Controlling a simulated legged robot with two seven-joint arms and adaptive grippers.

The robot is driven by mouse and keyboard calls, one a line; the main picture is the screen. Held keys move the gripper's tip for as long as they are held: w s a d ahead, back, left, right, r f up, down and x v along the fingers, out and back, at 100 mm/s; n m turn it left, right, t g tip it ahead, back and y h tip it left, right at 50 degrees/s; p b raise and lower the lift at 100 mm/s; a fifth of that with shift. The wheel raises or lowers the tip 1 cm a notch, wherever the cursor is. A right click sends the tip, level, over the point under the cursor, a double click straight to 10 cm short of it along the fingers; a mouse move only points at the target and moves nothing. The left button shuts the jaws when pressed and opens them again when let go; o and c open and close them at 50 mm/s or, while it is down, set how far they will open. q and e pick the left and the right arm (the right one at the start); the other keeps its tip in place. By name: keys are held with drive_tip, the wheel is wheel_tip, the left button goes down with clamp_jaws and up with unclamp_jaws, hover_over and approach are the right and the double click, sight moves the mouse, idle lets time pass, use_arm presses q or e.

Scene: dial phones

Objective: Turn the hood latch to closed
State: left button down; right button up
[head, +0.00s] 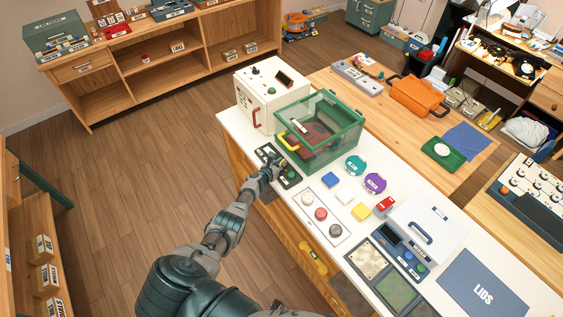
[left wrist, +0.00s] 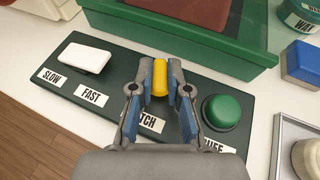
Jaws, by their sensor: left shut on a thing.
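A dark green control panel (head: 291,181) lies on the white counter in front of a green-framed clear hood (head: 320,128). In the left wrist view the panel (left wrist: 112,72) carries a white rocker switch (left wrist: 85,58), a yellow latch handle (left wrist: 160,76) and a green button (left wrist: 222,111). My left gripper (head: 275,166) is over the panel; in the left wrist view its fingers (left wrist: 160,91) are shut on the yellow handle, which points toward the hood (left wrist: 190,37). The label below the handle is partly hidden, reading "TCH". My right gripper is not in view.
The wooden floor left of the counter is clear.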

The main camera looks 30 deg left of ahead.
use_arm(q)
drive_tip(key=m+h+b, duration=0.3)
drive_tip(key=h+b, duration=0.1)
drive_tip(key=shift+a+f+g, duration=0.2)
drive_tip(key=shift+a+g, duration=0.05)
drive_tip(key=shift+g, duration=0.05)
drive_tip(key=shift+r+m+h+b, duration=0.1)
drive_tip(key=shift+m+h+b, duration=0.45)
drive_tip(key=shift+m, duration=0.15)
drive_tip(key=c, duration=1.3)
unclamp_jaws()
drive_tip(key=shift+c, duration=0.2)
drive_tip(key=shift+o, duration=1)
drive_tip(key=shift+w, duration=0.3)
drive_tip(key=shift+a, duration=0.1)
